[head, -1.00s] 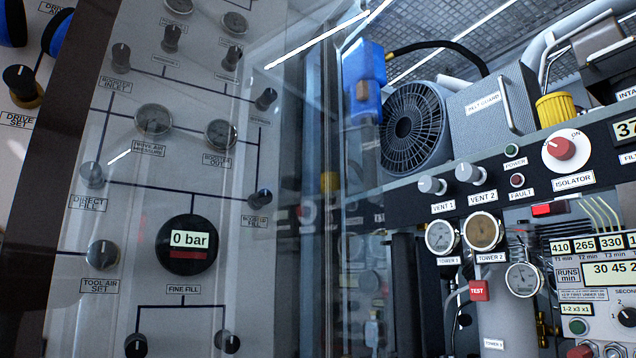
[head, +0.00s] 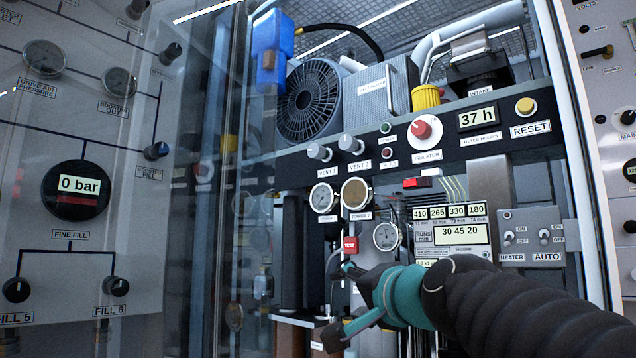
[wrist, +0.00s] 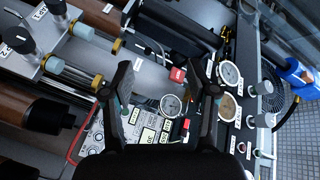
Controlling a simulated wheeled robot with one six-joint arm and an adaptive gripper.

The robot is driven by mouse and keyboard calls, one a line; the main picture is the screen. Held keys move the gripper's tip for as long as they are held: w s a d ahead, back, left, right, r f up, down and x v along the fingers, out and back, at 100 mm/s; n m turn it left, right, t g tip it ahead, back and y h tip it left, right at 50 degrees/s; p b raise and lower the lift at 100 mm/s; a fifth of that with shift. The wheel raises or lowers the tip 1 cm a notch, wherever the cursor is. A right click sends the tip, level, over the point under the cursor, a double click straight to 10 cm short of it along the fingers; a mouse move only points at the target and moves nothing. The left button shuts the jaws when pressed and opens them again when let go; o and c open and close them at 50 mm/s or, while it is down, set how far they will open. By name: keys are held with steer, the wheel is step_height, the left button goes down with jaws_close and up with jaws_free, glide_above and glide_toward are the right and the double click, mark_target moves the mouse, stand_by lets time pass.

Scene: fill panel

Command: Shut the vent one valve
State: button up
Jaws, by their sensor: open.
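The vent one valve is a grey knob (head: 319,152) labelled VENT 1, at the left of the dark panel strip in the head view. A matching VENT 2 knob (head: 351,143) is just right of it. In the wrist view the vent one knob (wrist: 264,88) is at the right, beyond the right finger. My gripper (head: 340,302) is open and empty, below and in front of the gauges, apart from the knob. In the wrist view my gripper (wrist: 168,82) has its fingers spread, with a red TEST block (wrist: 177,75) seen between them.
Gauges (head: 322,197) hang under the knobs. A red isolator knob (head: 422,130), a display (head: 478,117) and a yellow reset button (head: 526,106) lie to the right. A clear door panel (head: 215,120) stands at the left. A fan (head: 310,98) sits above.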

steer(key=w+a+r+m+t+y, duration=0.1)
steer(key=w+r+m+t, duration=0.1)
steer(key=r, duration=0.4)
steer(key=w+a+r+m+t, duration=0.1)
steer(key=r+m, duration=0.1)
steer(key=r, duration=0.3)
steer(key=m+t+b, duration=0.1)
steer(key=m+t, duration=0.2)
steer(key=m, duration=0.2)
glide_toward(318, 151)
steer(key=shift+y, duration=0.3)
steer(key=p+x, duration=0.7)
steer(key=x, duration=0.3)
steer(key=shift+w+d+f, duration=0.1)
steer(key=shift+w+a+p, duration=0.25)
steer(key=shift+w+p, duration=0.3)
steer(key=shift+w, duration=0.1)
jaws_close()
